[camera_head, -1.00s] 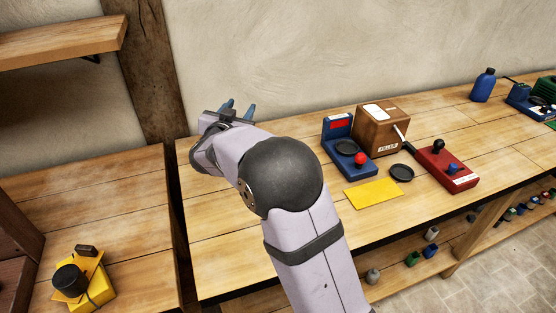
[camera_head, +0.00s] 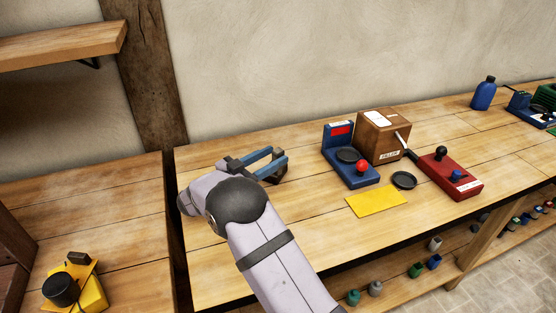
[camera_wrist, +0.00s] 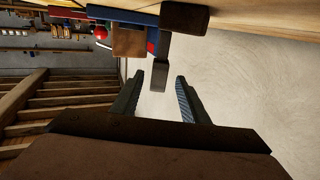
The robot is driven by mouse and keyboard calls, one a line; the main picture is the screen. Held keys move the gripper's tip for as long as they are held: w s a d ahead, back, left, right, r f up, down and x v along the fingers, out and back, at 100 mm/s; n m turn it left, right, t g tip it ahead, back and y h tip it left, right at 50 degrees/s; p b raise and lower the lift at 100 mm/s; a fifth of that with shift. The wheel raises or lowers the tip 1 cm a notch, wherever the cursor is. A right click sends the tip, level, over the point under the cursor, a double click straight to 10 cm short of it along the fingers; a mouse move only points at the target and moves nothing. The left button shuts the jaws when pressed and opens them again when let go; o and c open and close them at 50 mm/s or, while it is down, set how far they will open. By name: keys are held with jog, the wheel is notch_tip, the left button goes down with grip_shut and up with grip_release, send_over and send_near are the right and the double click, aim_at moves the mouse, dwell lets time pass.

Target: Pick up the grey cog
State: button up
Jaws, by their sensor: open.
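I cannot make out a cog for certain in either view. Small grey pieces, one (camera_head: 375,288) near the front and one (camera_head: 436,243) farther right, stand on the lower shelf among coloured ones; they are too small to identify. My gripper (camera_head: 279,158) is above the left part of the long workbench (camera_head: 230,245), left of the blue scale-like device (camera_head: 350,170). Its blue-lined fingers are apart. In the wrist view my gripper (camera_wrist: 160,78) is also spread, with no cog recognisable between the fingers.
A wooden box (camera_head: 383,138), red lever unit (camera_head: 449,175), black dish (camera_head: 404,180) and yellow sheet (camera_head: 377,202) stand right of my gripper. A blue bottle (camera_head: 483,93) is farther right. A yellow device (camera_head: 88,290) sits on the left bench. The workbench's left front is clear.

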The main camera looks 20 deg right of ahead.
aim_at(282, 150)
jog(key=shift+r+p+x, duration=0.2)
jog(key=shift+p+x, duration=0.25)
jog(key=shift+x, duration=0.9)
jog(key=shift+r+p+x, duration=0.15)
jog(key=shift+p+x, duration=0.25)
jog(key=shift+x, duration=1)
jog(key=shift+d+f, duration=0.1)
jog(key=shift+d, duration=0.35)
grip_shut()
